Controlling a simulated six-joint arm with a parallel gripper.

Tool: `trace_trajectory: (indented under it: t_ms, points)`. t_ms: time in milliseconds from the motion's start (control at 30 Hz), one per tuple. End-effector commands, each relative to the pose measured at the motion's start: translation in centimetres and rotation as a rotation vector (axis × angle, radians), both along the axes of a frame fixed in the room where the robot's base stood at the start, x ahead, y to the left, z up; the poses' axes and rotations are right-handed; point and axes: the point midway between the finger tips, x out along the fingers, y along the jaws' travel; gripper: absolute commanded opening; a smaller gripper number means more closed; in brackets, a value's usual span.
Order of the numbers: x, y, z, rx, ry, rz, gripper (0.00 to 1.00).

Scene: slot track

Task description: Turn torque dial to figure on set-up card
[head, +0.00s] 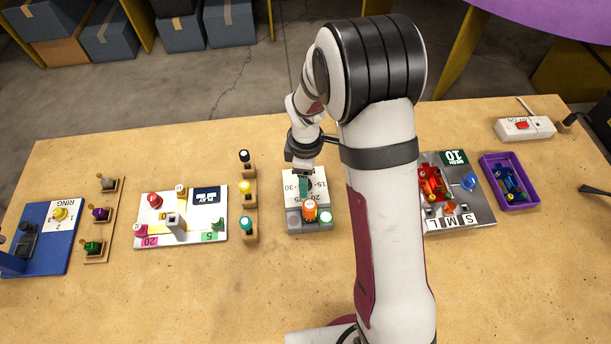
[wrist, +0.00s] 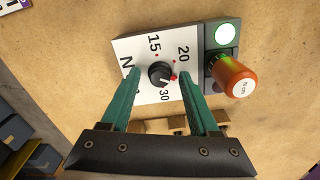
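The torque dial is a round black knob (wrist: 160,73) on a white face marked 15, 20 and 30, seen in the wrist view. Red marks lie around it, but its exact setting is too small to read. My gripper (wrist: 159,66) is open, with one teal finger on each side of the knob; I cannot tell if they touch it. In the head view my gripper (head: 304,183) is over the dial unit (head: 293,218) and hides the knob.
An orange-handled tool (wrist: 234,78) stands close beside the dial face, near a lit white button (wrist: 226,34). Wooden holders with coloured knobs (head: 246,190) stand left of the unit. My arm covers the table to its right. The front table is clear.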

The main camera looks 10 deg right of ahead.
Motion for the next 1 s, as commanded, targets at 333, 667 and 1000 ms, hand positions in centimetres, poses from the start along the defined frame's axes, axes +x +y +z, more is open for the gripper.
trace_trajectory:
  t_ms: [333, 667, 1000]
  points:
    - [0.1, 0.0, 0.8, 0.000, -0.003, 0.001, 0.61]
    - [0.1, 0.0, 10.0, 0.001, -0.008, -0.001, 0.61]
    - [0.0, 0.0, 15.7, 0.000, 0.000, 0.000, 0.61]
